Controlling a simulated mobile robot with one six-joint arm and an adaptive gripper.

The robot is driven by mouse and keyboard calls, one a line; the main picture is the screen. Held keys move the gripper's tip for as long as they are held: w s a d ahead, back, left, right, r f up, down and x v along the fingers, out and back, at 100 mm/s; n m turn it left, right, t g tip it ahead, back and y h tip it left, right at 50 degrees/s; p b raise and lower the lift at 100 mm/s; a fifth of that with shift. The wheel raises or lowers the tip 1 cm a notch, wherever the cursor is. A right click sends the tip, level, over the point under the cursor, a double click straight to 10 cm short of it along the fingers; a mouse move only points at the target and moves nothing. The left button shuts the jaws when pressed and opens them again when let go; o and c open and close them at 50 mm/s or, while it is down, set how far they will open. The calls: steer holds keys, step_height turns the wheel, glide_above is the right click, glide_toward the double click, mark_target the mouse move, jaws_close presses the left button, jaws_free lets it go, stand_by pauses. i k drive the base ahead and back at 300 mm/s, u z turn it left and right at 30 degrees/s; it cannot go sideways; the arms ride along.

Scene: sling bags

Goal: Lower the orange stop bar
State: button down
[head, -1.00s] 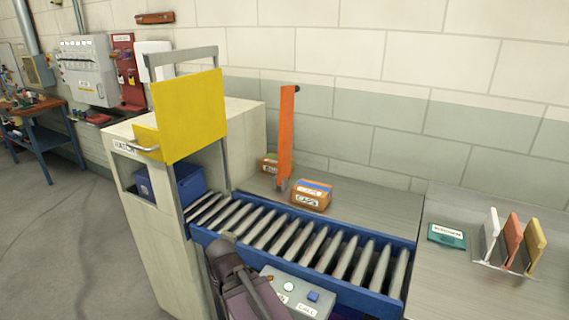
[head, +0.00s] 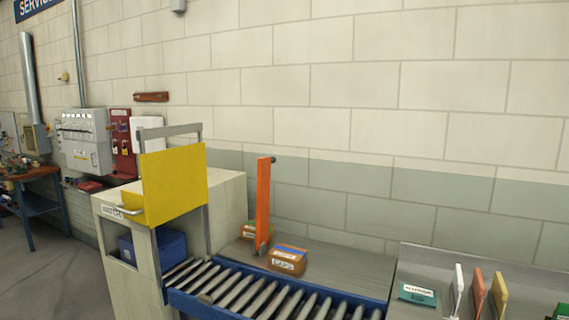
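The orange stop bar (head: 263,203) stands upright at the back edge of the roller conveyor (head: 250,296). Its foot is by the rollers and its top end is up in front of the wall. A small box labelled CAPS (head: 287,260) sits just right of the bar's foot. Another small box (head: 250,231) sits behind the bar, partly hidden by it. My gripper is not in the head view.
A raised yellow hatch panel (head: 174,187) with a handle stands at the conveyor's left end, with a blue bin (head: 160,245) inside the cabinet. At right are a teal labelled card (head: 418,294) and several upright coloured panels (head: 478,292).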

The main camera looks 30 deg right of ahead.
mark_target(264, 164)
steer(key=k, duration=0.9)
steer(key=u, duration=0.45)
steer(key=i, duration=1.4)
steer(key=z, duration=0.45)
steer(key=i, duration=0.7)
steer(key=z, duration=0.35)
